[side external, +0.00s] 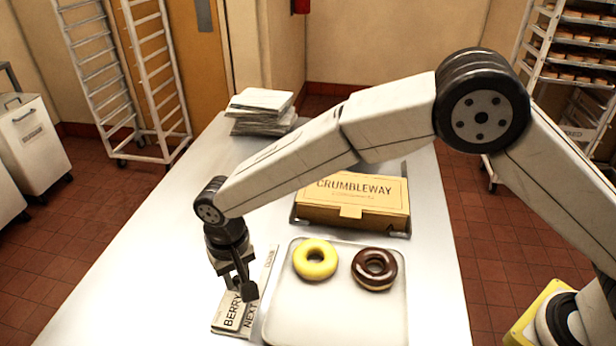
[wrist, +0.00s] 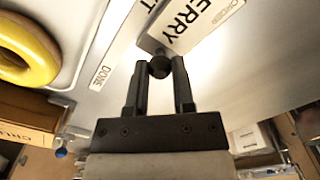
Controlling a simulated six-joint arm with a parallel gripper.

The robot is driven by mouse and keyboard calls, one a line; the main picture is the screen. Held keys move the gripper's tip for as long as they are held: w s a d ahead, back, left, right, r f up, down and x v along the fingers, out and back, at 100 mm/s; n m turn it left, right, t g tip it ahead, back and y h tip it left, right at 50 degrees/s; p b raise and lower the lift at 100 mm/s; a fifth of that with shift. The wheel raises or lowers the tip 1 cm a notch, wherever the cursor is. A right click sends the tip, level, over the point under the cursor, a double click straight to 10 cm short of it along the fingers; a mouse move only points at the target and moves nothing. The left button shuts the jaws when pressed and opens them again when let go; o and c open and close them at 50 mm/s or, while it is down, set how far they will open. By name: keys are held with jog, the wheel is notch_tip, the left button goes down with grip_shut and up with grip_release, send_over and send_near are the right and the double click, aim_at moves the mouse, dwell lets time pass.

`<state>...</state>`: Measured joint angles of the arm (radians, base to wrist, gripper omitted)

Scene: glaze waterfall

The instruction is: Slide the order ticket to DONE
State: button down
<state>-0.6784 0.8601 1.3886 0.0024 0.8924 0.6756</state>
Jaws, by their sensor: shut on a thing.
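The order ticket (side external: 232,313), a pale card reading BERRY, lies at the near end of a pale strip (side external: 262,276), beside the word NEXT. The strip's far end bears the word DONE. In the wrist view the ticket (wrist: 196,24) is at the top and the DONE end of the strip (wrist: 102,76) is to its lower left, apart from it. My gripper (side external: 240,287) points down over the ticket. In the wrist view my gripper (wrist: 159,72) is shut on the ticket's small dark round knob (wrist: 160,66). Its fingers hide part of the ticket in the side view.
A pale tray (side external: 335,318) right of the strip holds a yellow donut (side external: 315,260) and a chocolate donut (side external: 374,269). A CRUMBLEWAY box (side external: 352,203) stands behind the tray. A paper stack (side external: 262,112) is at the table's far end. The table left of the strip is clear.

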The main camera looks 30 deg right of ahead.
jog(key=shift+w, duration=0.1)
jog(key=w+d, duration=0.8)
jog(key=shift+w+d+r, duration=0.1)
jog(key=c, duration=0.6)
grip_release()
jog(key=shift+o, duration=0.8)
notch_tip(320, 180, up, 8)
